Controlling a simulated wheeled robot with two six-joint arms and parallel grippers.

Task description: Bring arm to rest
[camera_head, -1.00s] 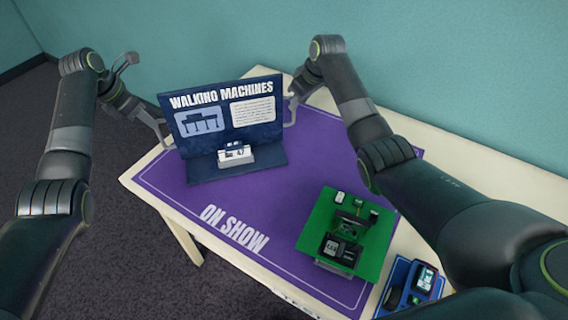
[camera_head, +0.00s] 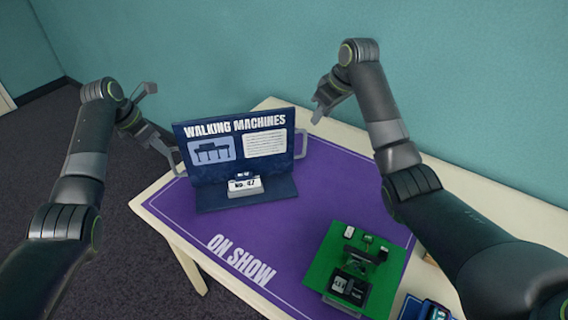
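A dark blue display board (camera_head: 238,172) headed "WALKING MACHINES" stands upright on the purple mat (camera_head: 300,205), with a grey loop handle at each side. A small white "No. 47" sign (camera_head: 245,186) stands at its foot. My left gripper (camera_head: 158,138) is close beside the board's left handle (camera_head: 176,161); I cannot tell whether it touches or grips it. My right gripper (camera_head: 321,112) is above and to the right of the right handle (camera_head: 301,143), apart from it. Its fingers are too small and angled to judge.
A green base (camera_head: 322,268) with a dark machine model (camera_head: 352,285) stands at the mat's front right. A blue item (camera_head: 426,310) is partly cut off at the bottom edge. The cream table (camera_head: 148,197) stands near the teal wall (camera_head: 210,50). Bare mat lies around "ON SHOW".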

